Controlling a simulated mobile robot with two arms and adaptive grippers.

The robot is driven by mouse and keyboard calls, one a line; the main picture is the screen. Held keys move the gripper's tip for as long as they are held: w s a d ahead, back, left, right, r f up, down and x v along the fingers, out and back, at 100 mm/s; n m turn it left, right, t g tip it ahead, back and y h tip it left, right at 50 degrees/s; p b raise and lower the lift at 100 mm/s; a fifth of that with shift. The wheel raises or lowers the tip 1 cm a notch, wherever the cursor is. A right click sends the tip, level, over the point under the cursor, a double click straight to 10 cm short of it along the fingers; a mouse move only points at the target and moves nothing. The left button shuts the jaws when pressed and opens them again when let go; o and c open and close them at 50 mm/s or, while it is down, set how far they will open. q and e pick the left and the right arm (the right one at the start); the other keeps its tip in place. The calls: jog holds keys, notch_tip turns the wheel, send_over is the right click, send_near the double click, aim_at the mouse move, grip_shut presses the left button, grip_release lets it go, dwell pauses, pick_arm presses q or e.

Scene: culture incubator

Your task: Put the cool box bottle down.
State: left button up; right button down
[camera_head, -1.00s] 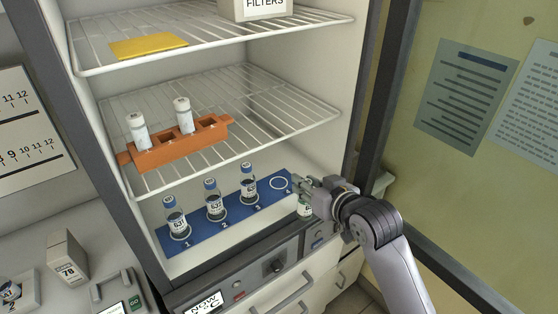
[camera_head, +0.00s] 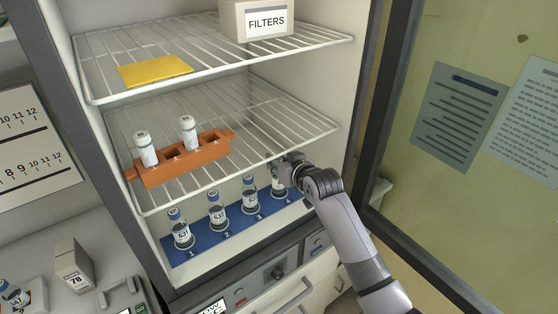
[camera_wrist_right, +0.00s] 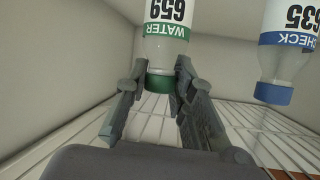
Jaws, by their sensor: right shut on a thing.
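My right gripper (camera_head: 283,166) is inside the incubator, at the right end of the blue mat (camera_head: 232,232), over the spot marked 4. In the right wrist view the picture is upside down; the held bottle (camera_wrist_right: 167,22) has a green cap between the fingers and a label reading 659 WATER. I cannot tell whether its base touches the mat. My left gripper is not in view.
Blue-capped bottles stand on spots 1 (camera_head: 182,232), 2 (camera_head: 217,212) and 3 (camera_head: 250,197); the nearest, labelled 635 CHECK (camera_wrist_right: 285,65), is beside the held one. A wire shelf with an orange rack (camera_head: 183,164) is close above. The open door (camera_head: 440,200) is right.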

jog(key=shift+f, duration=0.15)
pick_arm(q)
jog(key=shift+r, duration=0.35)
pick_arm(e)
jog(key=shift+s+d, duration=0.1)
jog(key=shift+s, duration=0.05)
jog(key=shift+f, duration=0.1)
jog(key=c, duration=1.4)
grip_release()
jog(key=shift+f, duration=0.1)
jog(key=shift+o, duration=0.2)
pick_arm(q)
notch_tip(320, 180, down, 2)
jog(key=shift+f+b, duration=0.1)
jog(key=shift+b, duration=0.95)
pick_arm(e)
jog(key=v, duration=1.2)
jog(key=shift+r, duration=0.2)
